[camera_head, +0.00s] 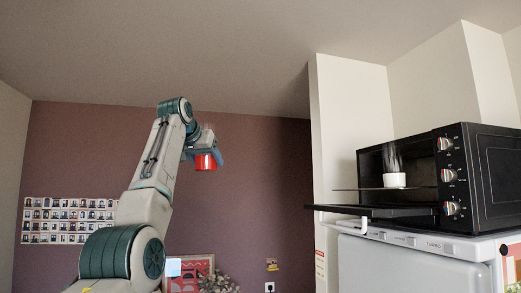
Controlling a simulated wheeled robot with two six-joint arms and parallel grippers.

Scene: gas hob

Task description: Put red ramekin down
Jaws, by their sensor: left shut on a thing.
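My left arm rises from the bottom left of the head view. My left gripper (205,152) is high up in front of the dark wall, shut on the red ramekin (205,162). The ramekin is held in the air, well to the left of the oven and touching no surface. The gripper's fingers are small here and partly blend with the ramekin's sides. My right gripper does not show.
A black toaster oven (482,178) with its door (372,211) folded down stands on a white appliance (415,262) at right. A white pot with dark bristles (394,180) is at the oven opening. A pale pillar (345,125) stands behind it. A framed picture and plant are low in the middle.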

